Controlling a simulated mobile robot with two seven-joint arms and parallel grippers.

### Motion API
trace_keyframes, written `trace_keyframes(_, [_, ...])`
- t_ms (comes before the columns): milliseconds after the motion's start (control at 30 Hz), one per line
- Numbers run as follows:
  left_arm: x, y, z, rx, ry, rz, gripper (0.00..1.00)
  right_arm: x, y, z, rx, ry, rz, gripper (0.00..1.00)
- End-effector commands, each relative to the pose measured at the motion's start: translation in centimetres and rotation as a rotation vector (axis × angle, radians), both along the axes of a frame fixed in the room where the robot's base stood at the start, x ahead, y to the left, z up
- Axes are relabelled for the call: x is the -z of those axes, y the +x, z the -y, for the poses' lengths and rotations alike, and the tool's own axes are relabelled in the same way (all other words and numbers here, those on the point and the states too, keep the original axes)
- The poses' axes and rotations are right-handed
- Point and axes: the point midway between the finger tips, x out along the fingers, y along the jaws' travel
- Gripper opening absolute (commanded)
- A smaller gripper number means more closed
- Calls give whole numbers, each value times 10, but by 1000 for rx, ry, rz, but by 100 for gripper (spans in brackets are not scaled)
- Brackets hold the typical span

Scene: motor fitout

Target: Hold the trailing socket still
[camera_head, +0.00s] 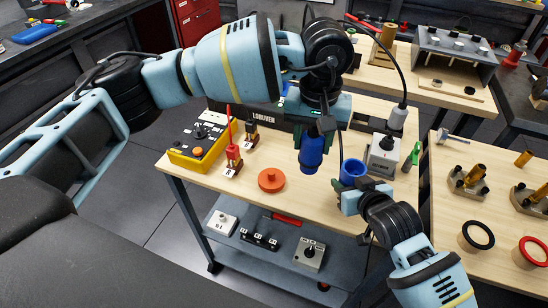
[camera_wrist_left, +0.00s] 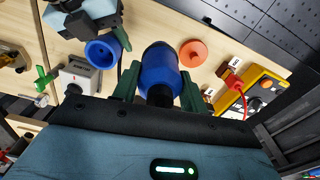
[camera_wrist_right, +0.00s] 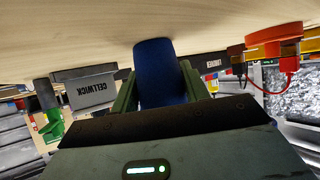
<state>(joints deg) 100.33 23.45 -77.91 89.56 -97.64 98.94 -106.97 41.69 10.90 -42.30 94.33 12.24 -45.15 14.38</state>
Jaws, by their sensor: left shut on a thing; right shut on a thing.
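A blue cup-shaped body with a round open mouth, which looks like the trailing socket (camera_head: 352,171), is held in my right gripper (camera_head: 358,182) over the right part of the bench. The socket also shows in the left wrist view (camera_wrist_left: 99,52) and between the fingers in the right wrist view (camera_wrist_right: 157,62). My left gripper (camera_head: 313,134) is shut on a second blue connector (camera_head: 311,154) with a dark collar, which points down to the left of the socket. It fills the middle of the left wrist view (camera_wrist_left: 158,72). The two blue parts are apart.
An orange-red disc (camera_head: 271,180) lies on the wooden bench (camera_head: 300,205). A yellow control box (camera_head: 199,140) stands left, a grey switch box (camera_head: 383,157) right, with a grey connector (camera_head: 398,118) on a cable above it. Bare bench lies at the front.

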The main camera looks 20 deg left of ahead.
Motion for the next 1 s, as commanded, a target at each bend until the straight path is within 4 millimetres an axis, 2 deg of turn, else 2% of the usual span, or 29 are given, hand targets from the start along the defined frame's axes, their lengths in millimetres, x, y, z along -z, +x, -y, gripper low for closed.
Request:
trace_keyframes(33, [-8, 8, 13, -10, 0, 2, 16, 0, 0, 0, 1, 0, 0, 18])
trace_keyframes(200, [-30, 28, 48, -53, -2, -10, 16, 0, 0, 0, 1, 0, 0, 18])
trace_keyframes(433, [-54, 43, 82, -101, -4, -22, 16, 0, 0, 0, 1, 0, 0, 18])
trace_keyframes(633, [-64, 48, 95, -120, -6, -28, 16, 0, 0, 1, 1, 0, 0, 18])
trace_keyframes(1000, [-65, 48, 96, -124, -6, -29, 16, 0, 0, 0, 1, 0, 0, 18])
